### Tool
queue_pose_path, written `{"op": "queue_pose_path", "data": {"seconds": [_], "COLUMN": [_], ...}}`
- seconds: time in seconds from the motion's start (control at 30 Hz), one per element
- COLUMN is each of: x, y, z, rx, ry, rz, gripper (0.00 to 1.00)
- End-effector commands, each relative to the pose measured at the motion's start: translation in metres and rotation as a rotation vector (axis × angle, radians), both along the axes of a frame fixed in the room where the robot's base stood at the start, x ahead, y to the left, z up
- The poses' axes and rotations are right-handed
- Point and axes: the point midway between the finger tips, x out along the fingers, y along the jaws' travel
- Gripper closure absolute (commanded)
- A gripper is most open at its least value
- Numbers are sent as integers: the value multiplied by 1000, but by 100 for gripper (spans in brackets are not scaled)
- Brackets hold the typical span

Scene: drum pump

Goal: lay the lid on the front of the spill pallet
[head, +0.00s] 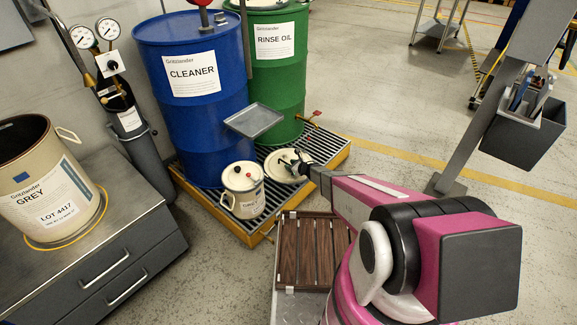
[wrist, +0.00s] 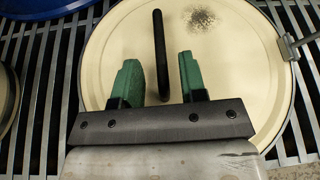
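The lid (head: 286,167) is a round cream disc, lying on the grate of the spill pallet (head: 343,156) at its front right, beside a small cream pail. In the wrist view the lid (wrist: 110,45) fills most of the picture, with a dark bar handle (wrist: 160,50) and a grey speckled smudge. My gripper (head: 308,170) is low over the lid. In the wrist view its green fingers (wrist: 158,75) are apart, one on each side of the handle, with gaps showing. Whether the lid lies fully flat I cannot tell.
A small cream pail (head: 242,190) stands left of the lid. Blue (head: 195,115) and green (head: 277,80) drums stand behind; a grey tray (head: 254,121) is in front of them. A grey clip (wrist: 295,47) is at the lid's right edge. A slatted wooden board (head: 312,250) is in front.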

Motion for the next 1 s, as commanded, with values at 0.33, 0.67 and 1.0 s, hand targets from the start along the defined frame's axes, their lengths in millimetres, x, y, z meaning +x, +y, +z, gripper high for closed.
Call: {"op": "queue_pose_path", "data": {"seconds": [0.33, 0.67, 1.0], "x": [-45, -60, -40], "y": [-49, -70, -136], "z": [28, 41, 133], "rx": [0, 5, 304], "ry": [1, 8, 286], "rz": [-2, -18, -618], "gripper": [61, 61, 61]}}
